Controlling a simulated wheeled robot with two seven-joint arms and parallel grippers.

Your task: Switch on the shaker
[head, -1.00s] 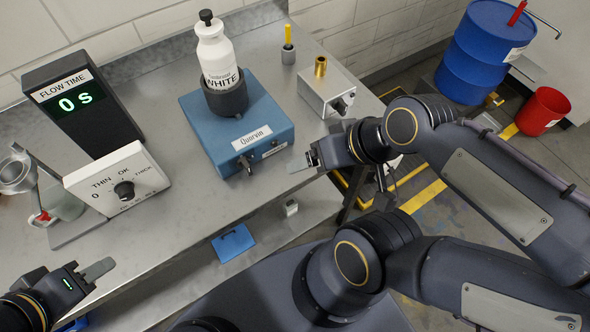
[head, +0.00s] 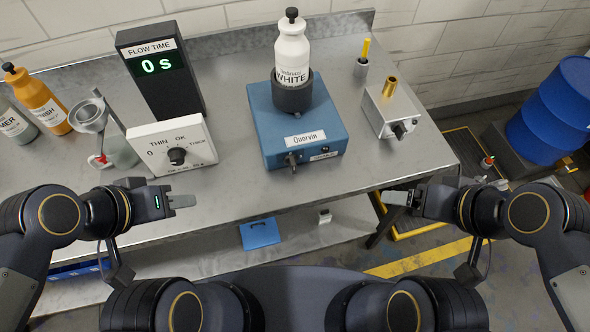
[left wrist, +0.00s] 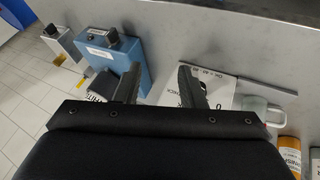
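The shaker (head: 262,118) is a blue box labelled Quorvin on the metal bench in the head view. A white bottle marked WHITE (head: 292,50) stands upright in the black holder (head: 292,92) on its top. A small dark switch (head: 292,161) sits on its front face. The shaker also shows in the left wrist view (left wrist: 126,55). My left gripper (head: 184,201) is empty, left of the shaker and near the bench's front edge; its fingers stand apart in the left wrist view (left wrist: 160,85). My right gripper (head: 395,198) is right of the shaker, seen edge-on.
A dial box (head: 205,150) and a flow time display (head: 162,88) reading 0 s stand left of the shaker. A grey box with a brass tube (head: 385,115) stands right. A cup stand (head: 90,118) and bottles (head: 40,100) are far left. Bench front (head: 240,195) is clear.

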